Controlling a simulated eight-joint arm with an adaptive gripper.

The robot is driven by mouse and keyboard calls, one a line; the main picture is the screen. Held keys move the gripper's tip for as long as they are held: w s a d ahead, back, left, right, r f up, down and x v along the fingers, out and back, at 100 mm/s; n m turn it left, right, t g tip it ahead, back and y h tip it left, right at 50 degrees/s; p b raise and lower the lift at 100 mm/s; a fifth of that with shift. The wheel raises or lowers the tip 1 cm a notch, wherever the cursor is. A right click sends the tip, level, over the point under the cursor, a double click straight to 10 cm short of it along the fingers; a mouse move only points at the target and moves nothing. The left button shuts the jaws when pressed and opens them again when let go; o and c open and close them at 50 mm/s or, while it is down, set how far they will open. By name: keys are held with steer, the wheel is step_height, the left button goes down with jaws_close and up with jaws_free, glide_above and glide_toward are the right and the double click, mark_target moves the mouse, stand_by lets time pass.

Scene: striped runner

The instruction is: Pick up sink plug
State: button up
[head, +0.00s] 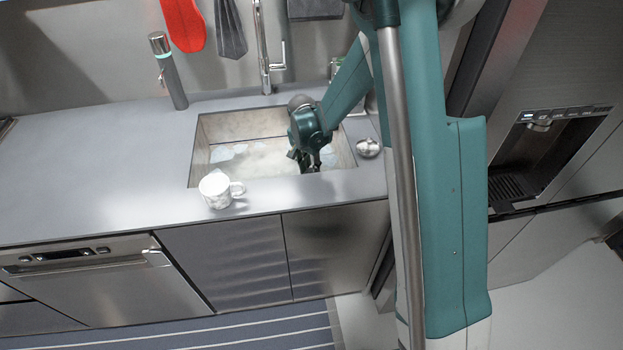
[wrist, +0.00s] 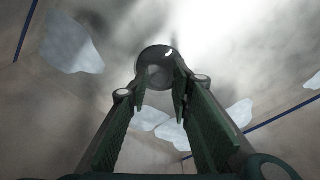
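My gripper (wrist: 159,76) points down into the sink basin, with its two dark green fingers spread apart. A round, grey, shiny piece (wrist: 155,65), which looks like the sink plug, shows between and just beyond the fingertips in the wrist view. Its edges lie close to both fingertips; I cannot tell whether they touch it. In the head view my gripper (head: 305,161) is over the right part of the sink (head: 200,158), near its front wall, and the plug is hidden there.
Pale flat patches (wrist: 70,45) lie on the basin floor. A white mug (head: 214,190) stands at the sink's front left edge. A small metallic item (head: 368,147) sits on the counter to the right. The tap (head: 263,55) rises behind the basin. The left counter (head: 90,165) is clear.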

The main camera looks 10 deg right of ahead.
steer(key=shift+w+d+f, duration=0.1)
steer(key=shift+w+f, duration=0.05)
steer(key=shift+f, duration=0.8)
steer(key=c, duration=0.7)
